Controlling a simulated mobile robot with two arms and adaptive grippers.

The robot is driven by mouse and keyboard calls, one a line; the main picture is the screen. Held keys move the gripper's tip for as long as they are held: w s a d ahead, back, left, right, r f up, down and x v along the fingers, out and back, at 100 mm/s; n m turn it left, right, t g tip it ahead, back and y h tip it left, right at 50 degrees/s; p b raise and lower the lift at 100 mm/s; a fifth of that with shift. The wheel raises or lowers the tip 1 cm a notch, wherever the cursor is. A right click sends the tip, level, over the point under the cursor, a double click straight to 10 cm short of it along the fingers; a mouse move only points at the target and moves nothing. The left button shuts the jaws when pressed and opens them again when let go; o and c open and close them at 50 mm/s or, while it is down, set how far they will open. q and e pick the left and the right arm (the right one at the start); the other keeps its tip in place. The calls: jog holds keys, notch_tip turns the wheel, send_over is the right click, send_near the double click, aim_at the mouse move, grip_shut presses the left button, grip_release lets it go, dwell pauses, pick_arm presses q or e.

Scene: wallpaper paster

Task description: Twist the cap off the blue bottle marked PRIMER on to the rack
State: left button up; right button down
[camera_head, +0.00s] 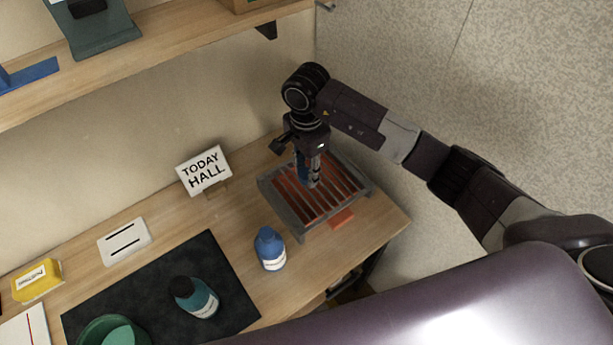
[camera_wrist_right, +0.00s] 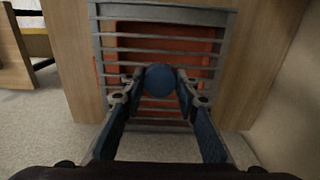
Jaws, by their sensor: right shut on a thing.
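The blue bottle (camera_head: 271,254) with a white label stands upright on the wooden table, in front of the rack; its label is too small to read. I cannot tell clearly whether its neck is bare. The rack (camera_head: 267,190) is a grey metal frame with slats over a reddish tray. My right gripper (camera_head: 312,182) points down over the rack. In the right wrist view the gripper (camera_wrist_right: 160,82) is shut on a round blue cap (camera_wrist_right: 160,78), with the rack (camera_wrist_right: 226,40) behind it. I cannot tell whether the cap touches the slats. My left gripper is out of view.
A teal bottle with a dark cap (camera_head: 198,298) and a green bowl (camera_head: 100,324) are on a black mat (camera_head: 152,290). A sign reading TODAY HALL (camera_head: 204,170) stands behind. A yellow block (camera_head: 37,280) lies at far left. A shelf (camera_head: 180,58) hangs above.

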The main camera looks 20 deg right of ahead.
aim_at(306, 174)
notch_tip(306, 174, down, 3)
jog(key=shift+f+p, duration=0.15)
jog(key=shift+p, duration=0.15)
jog(key=shift+f, duration=0.1)
jog(key=shift+f+b, duration=0.15)
jog(key=shift+b, duration=0.15)
jog(key=c, duration=1.5)
grip_release()
jog(key=shift+r, duration=0.2)
